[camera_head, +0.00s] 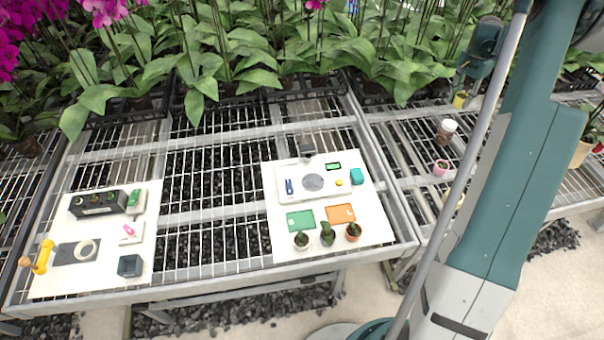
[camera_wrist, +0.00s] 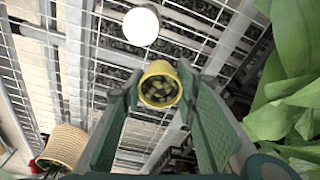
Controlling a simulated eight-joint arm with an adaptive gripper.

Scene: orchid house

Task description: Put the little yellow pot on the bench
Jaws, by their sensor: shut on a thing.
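The little yellow pot (camera_wrist: 160,101) is between the fingertips of my gripper (camera_wrist: 159,87) in the wrist view, with its round mouth towards the camera and small greenish lumps inside. My gripper is shut on it. In the head view the yellow pot (camera_head: 459,100) shows small at the upper right, below my gripper (camera_head: 463,88), over the right-hand slatted metal bench (camera_head: 412,150). I cannot tell whether the pot touches the bench or hangs just above it.
A white-lidded jar (camera_head: 446,131) and a pink pot (camera_head: 441,168) stand on the right bench; the white lid (camera_wrist: 141,26) is close to the gripper. A woven-looking pot (camera_wrist: 64,146) is at lower left. Broad leaves (camera_wrist: 290,75) crowd the right. Bare slats lie between.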

